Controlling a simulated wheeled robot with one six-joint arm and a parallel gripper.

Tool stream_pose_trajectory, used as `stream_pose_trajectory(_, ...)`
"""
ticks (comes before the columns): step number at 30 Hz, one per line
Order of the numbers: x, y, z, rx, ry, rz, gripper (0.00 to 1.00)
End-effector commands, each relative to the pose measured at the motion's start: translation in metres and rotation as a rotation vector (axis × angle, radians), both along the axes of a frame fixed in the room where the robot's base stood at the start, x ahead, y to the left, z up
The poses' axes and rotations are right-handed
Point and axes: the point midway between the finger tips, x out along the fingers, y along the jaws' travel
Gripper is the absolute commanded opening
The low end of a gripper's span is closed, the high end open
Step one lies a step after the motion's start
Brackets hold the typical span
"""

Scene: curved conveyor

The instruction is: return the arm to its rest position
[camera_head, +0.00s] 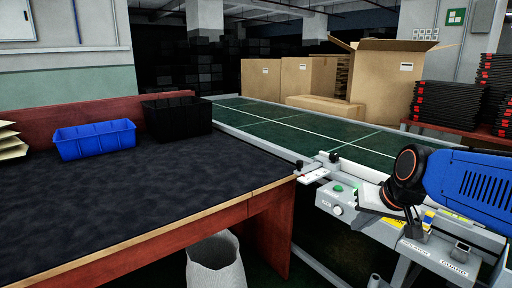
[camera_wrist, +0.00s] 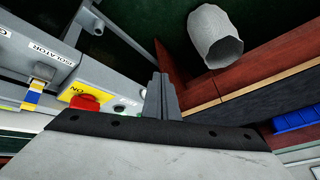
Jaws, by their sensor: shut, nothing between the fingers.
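My gripper (camera_wrist: 161,97) shows in the wrist view as two dark grey fingers pressed together with nothing between them. In the head view, my blue arm reaches in from the right edge. My gripper hangs at its end, low over the conveyor's grey control panel (camera_head: 343,210). In the wrist view the fingers point past the panel's edge, with a red and yellow switch (camera_wrist: 84,101) to their left. I cannot tell the exact gap between gripper and panel.
A black-topped table (camera_head: 130,205) fills the left, with a blue bin (camera_head: 95,141) and a black crate (camera_head: 178,117). A waste bin (camera_head: 215,262) stands below its edge.

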Motion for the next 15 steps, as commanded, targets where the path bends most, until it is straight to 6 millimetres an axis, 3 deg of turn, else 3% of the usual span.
stream_pose_trajectory(3,-0.046,-0.001,-0.013,-0.051,0.025,0.037,0.00)
stream_pose_trajectory(9,-0.113,-0.008,-0.040,-0.137,0.070,0.085,0.00)
stream_pose_trajectory(15,-0.154,-0.016,-0.061,-0.195,0.101,0.111,0.00)
